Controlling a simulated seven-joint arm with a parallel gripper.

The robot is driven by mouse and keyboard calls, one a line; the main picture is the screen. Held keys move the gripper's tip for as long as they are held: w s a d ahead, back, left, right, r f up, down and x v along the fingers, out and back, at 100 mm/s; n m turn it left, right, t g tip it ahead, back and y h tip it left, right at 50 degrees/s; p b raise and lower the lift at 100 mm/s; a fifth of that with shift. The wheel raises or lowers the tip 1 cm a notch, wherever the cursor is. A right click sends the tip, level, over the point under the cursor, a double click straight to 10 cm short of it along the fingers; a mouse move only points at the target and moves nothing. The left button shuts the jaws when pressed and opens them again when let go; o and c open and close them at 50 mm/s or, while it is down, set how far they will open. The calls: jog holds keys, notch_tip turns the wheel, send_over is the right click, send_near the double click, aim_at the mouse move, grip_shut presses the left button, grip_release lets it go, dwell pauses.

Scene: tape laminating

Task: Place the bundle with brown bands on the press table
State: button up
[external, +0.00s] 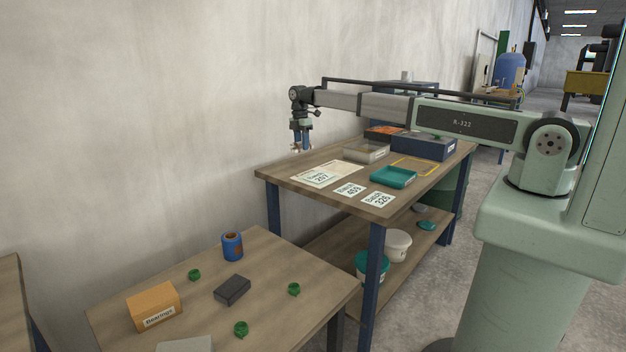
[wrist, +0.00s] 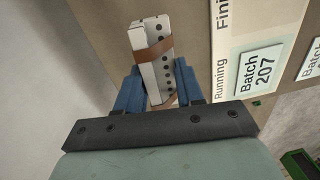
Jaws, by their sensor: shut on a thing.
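The bundle with brown bands (wrist: 160,65) is a stack of pale grey bars with dark holes, wrapped in brown bands. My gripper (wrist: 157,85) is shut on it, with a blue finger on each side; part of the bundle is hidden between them. In the external view my gripper (external: 302,146) hangs fingers down above the left end of the higher workbench (external: 285,171). The bundle is very small there. A gap shows between the fingers and the bench top. I cannot tell which surface is the press table.
The higher bench holds a paper sheet with a Batch 207 card (external: 318,177), Batch 459 (external: 350,190) and Batch 326 (external: 380,200) cards, a teal tray (external: 393,178) and other bins. A lower table (external: 265,265) has a blue can (external: 232,246) and several small items. A wall stands behind.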

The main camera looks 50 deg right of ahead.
aim_at(302, 163)
jog(key=shift+f, duration=2.85)
jog(key=shift+f, duration=0.1)
jog(key=o, duration=1.1)
jog(key=r, duration=0.8)
jog(key=w+r, duration=0.1)
jog(key=r, duration=0.3)
jog(key=shift+r, duration=0.1)
